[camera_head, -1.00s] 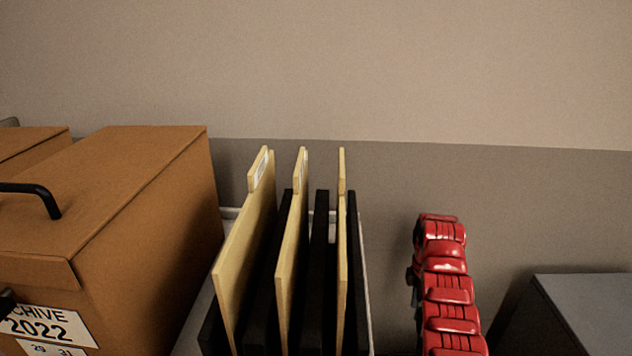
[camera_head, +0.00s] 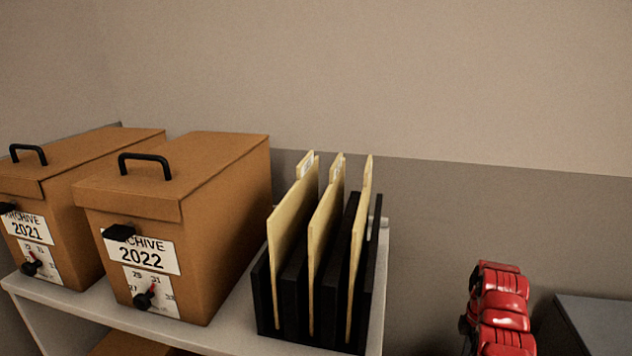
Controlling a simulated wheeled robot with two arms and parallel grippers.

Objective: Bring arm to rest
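Neither of my grippers shows in the head view, so I cannot see what they hold or how they stand. At the lower right, a red jointed shape (camera_head: 502,308) with several glossy segments rises from the bottom edge. I cannot tell whether it is part of one of my arms, and no fingertips show on it. It stands apart from the folders in the picture.
Brown archive boxes labelled 2021 (camera_head: 75,215) and 2022 (camera_head: 225,230) stand on a light shelf (camera_head: 220,337). Beside them, a black rack (camera_head: 262,300) holds upright tan folders (camera_head: 292,225). A dark grey cabinet (camera_head: 600,315) is at the lower right.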

